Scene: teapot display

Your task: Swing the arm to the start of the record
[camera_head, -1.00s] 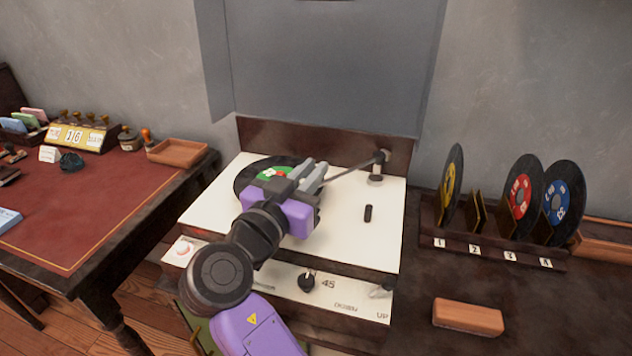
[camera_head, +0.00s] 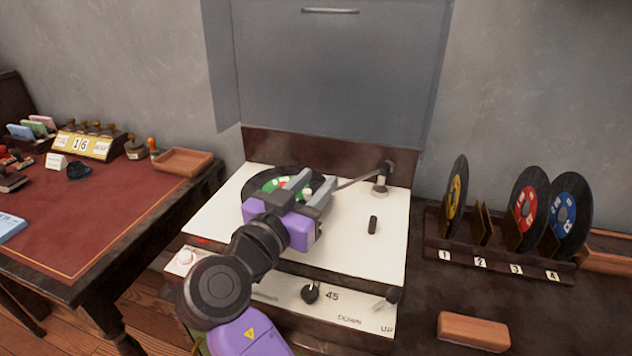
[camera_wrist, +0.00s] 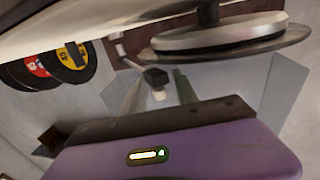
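The tonearm (camera_head: 360,181) of the white-topped record player (camera_head: 350,250) reaches left from its pivot at the back right toward a black record with a green and red label (camera_head: 268,185). My gripper (camera_head: 315,183) is over the front right of the record, its two grey fingers spread. In the wrist view, the dark block at the tonearm's end (camera_wrist: 155,78) appears between the spread fingers of my gripper (camera_wrist: 156,86); contact cannot be told. The record's underside and platter (camera_wrist: 222,35) show close by at upper right. My gripper hides part of the record.
A knob (camera_head: 310,292) by "45" and a lever (camera_head: 388,298) by "DOWN" and "UP" are on the front panel. A rack (camera_head: 432,244) with yellow, red and blue records stands right. A red-topped desk (camera_head: 100,220) stands left. The raised lid (camera_head: 330,70) is behind.

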